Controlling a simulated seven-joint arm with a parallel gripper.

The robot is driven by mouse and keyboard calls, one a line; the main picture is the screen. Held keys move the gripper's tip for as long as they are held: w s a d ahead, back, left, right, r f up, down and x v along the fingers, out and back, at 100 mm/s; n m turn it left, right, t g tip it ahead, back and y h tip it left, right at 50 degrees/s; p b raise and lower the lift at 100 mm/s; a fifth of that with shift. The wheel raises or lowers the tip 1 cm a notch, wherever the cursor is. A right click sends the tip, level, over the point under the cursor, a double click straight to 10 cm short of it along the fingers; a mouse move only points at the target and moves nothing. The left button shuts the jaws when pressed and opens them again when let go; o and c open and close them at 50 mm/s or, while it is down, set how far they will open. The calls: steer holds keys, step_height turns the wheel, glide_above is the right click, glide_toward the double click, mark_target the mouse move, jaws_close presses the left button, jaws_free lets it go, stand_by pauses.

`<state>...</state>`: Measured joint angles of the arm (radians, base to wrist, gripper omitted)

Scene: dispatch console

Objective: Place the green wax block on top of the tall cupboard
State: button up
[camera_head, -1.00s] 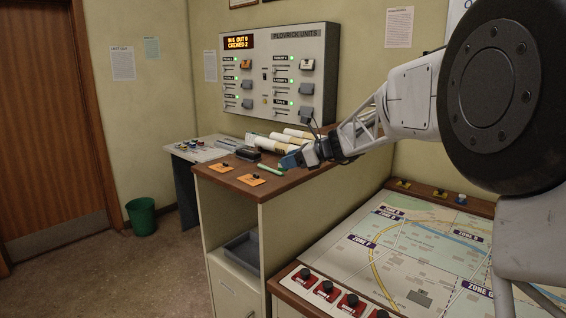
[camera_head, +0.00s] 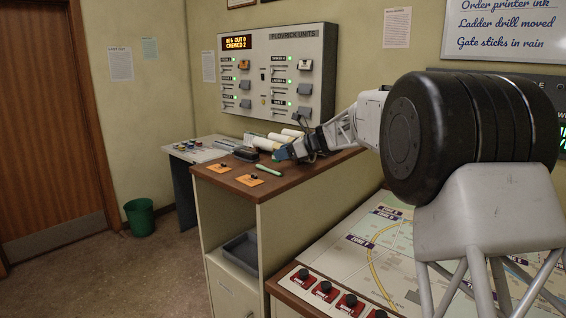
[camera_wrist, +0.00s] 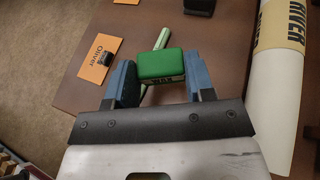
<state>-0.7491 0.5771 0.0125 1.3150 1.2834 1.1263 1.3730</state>
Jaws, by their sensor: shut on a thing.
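The green wax block (camera_wrist: 160,66) has a bright green top and a pale labelled side. It sits between the blue fingers of my gripper (camera_head: 283,153), which is shut on it. In the wrist view, the fingertips (camera_wrist: 159,75) are on both sides of the block, with brown wood below. The tall cupboard (camera_head: 232,225) is cream with a brown wooden top and an open shelf. In the head view, my gripper is over the right part of that top, and the block is hard to make out. I cannot tell whether the block touches the wood.
A thin green stick (camera_head: 269,170) lies on the top near my gripper. Orange name cards (camera_head: 250,180), a dark box (camera_head: 246,154) and pale rolls (camera_head: 262,143) are there too. A map table (camera_head: 365,262) stands lower right. A switch panel (camera_head: 280,75) hangs behind.

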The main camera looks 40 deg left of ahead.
mark_target(283, 171)
steer(key=shift+w+a, duration=0.35)
steer(key=shift+f, duration=0.1)
steer(key=shift+f, duration=1.65)
steer(key=shift+f, duration=0.15)
steer(key=o, duration=0.6)
steer(key=shift+o, duration=0.2)
